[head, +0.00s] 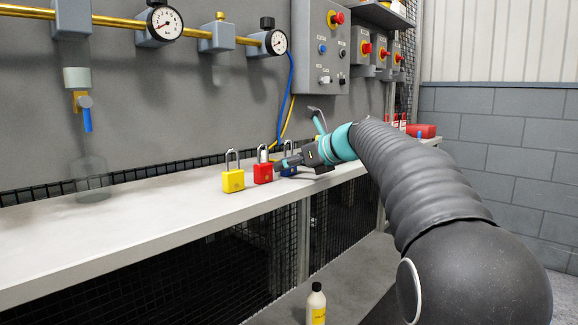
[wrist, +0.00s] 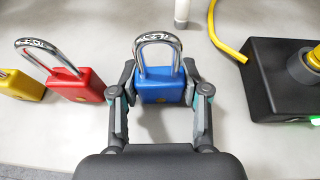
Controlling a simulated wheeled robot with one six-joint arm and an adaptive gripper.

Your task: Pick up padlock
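Three padlocks stand in a row on the pale shelf: a yellow one (head: 233,181), a red one (head: 263,174) and a blue one (head: 288,171). In the head view my gripper (head: 284,163) is at the blue padlock and partly hides it. In the wrist view my gripper's two fingers (wrist: 161,85) stand on either side of the blue padlock (wrist: 161,90), close to its body. I cannot tell if they touch it. Its silver shackle points up, away from my palm. The red padlock (wrist: 76,85) is just left of my left finger, and the yellow one (wrist: 21,84) is farther left.
A black box with a yellow ring (wrist: 290,80) lies right of my gripper, with a yellow cable (wrist: 226,38) and a white cylinder (wrist: 182,12) near it. The shelf (head: 150,208) is clear on the left. A grey control panel (head: 321,45) hangs on the wall above.

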